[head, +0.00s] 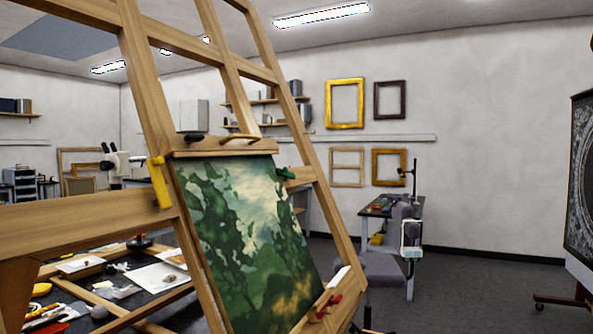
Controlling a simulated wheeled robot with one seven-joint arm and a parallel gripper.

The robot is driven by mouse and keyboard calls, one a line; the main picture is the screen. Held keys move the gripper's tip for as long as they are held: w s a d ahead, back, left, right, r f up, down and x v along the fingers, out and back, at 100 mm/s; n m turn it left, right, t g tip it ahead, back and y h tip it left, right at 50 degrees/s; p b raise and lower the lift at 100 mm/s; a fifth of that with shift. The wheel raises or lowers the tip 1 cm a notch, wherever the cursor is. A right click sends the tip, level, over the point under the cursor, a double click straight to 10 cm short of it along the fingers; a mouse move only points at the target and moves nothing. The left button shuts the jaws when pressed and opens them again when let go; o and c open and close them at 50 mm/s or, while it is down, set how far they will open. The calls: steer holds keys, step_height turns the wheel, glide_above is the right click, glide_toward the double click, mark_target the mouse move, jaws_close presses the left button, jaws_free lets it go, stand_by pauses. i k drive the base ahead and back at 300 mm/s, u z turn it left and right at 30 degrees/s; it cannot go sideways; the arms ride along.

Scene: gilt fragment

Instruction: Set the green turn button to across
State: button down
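The green turn button (285,174) is small and dark green. It sits at the upper right edge of the landscape painting (247,235), beside the easel's right upright. It looks short and slanted in the head view, and its exact angle is hard to tell at this size. The painting stands tilted on the wooden easel (150,95). A yellow turn button (160,183) at the painting's upper left stands nearly upright. My gripper is not in view.
A black piece (194,138) and a tan one (238,139) sit on the easel's top bar. A red piece (325,307) is on the lower ledge. A cluttered table (60,285) stands behind at left. Open floor (470,290) lies to the right.

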mark_target(287, 175)
steer(key=z, duration=0.9)
steer(key=i, duration=1)
steer(key=u, duration=0.1)
